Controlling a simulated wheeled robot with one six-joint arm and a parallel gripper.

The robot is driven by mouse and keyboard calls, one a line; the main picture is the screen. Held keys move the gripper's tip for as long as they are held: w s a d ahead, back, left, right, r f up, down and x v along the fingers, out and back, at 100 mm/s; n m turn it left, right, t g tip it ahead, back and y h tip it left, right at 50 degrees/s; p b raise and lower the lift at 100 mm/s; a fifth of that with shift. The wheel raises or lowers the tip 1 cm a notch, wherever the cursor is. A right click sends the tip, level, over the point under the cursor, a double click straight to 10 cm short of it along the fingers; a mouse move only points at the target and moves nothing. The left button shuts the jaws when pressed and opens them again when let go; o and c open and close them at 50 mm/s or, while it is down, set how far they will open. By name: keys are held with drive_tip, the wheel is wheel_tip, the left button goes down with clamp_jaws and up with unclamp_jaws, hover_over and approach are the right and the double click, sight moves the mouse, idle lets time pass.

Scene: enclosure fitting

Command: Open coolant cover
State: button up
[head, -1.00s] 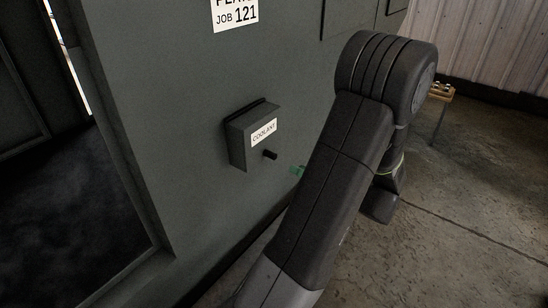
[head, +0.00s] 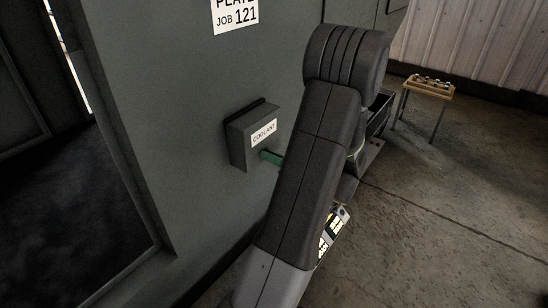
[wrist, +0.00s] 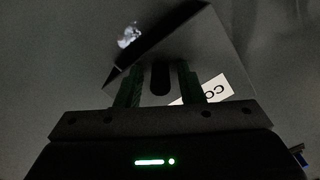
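The coolant cover (head: 238,148) is a dark grey box on the enclosure wall, with a white COOLANT label (head: 264,132). It appears closed. In the wrist view the cover (wrist: 185,45) fills the upper middle, its label (wrist: 222,88) partly cut off by my gripper. A dark knob (wrist: 160,78) sticks out from its front. My gripper (wrist: 160,70) has its two green fingers apart, one on each side of the knob, with gaps visible. In the head view a green finger (head: 270,157) covers the knob, and my arm hides the rest of the gripper.
The grey enclosure wall (head: 190,100) carries a JOB 121 sign (head: 236,16). A dark opening (head: 70,200) lies at the left. A small table (head: 428,88) with a tray of parts stands at the back right. The concrete floor (head: 440,210) at the right is clear.

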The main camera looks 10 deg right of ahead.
clamp_jaws()
